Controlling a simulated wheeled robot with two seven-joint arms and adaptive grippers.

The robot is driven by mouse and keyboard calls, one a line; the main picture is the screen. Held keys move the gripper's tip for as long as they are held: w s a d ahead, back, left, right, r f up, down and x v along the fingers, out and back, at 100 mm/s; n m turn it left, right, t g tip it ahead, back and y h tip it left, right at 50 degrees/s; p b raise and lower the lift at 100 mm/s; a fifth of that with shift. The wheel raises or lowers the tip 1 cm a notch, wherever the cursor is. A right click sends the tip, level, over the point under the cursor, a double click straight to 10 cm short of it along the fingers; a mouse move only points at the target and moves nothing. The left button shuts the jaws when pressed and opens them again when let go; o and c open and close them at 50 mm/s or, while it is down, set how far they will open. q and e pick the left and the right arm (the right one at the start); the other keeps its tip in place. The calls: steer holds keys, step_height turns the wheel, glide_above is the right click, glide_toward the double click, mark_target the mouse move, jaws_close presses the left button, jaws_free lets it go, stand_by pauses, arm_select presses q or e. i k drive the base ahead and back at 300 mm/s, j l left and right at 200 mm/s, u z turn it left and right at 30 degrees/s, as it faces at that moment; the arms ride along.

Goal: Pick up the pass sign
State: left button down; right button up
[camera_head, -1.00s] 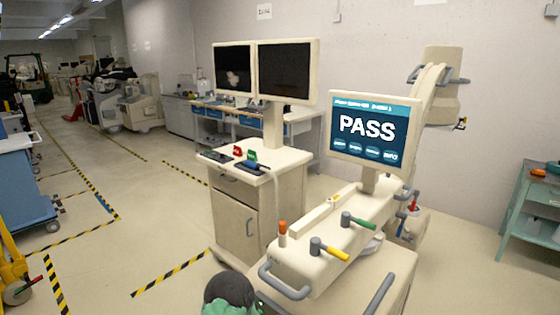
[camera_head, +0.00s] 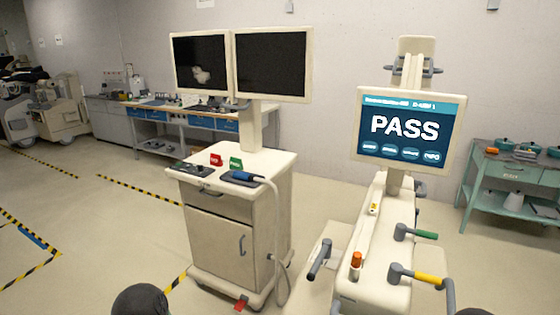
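A small green sign (camera_head: 236,163) stands on the top of a cream cart (camera_head: 272,163) under two dark monitors. A small red sign (camera_head: 216,160) stands just to its left. Their lettering is too small to read. A screen (camera_head: 411,131) on the machine to the right shows the word PASS in large white letters on blue. Neither of my grippers shows. Dark rounded parts, seemingly of my own arms, show at the bottom edge.
A dark handset (camera_head: 242,177) with a cable lies in front of the signs. The machine with levers (camera_head: 420,277) stands close on the cart's right. A teal table (camera_head: 510,175) is at the far right. The floor left of the cart is clear.

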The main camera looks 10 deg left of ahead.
mark_target(236, 163)
steer(key=i+j+u, duration=0.1)
steer(key=j, duration=0.35)
steer(key=i+j, duration=0.3)
steer(key=j, duration=0.15)
steer(key=i+j+u, duration=0.15)
steer(key=j, duration=0.3)
steer(key=i+j, duration=0.25)
steer(key=j, duration=0.15)
steer(key=i+j+u, duration=0.15)
steer(key=j, duration=0.3)
steer(key=i, duration=0.05)
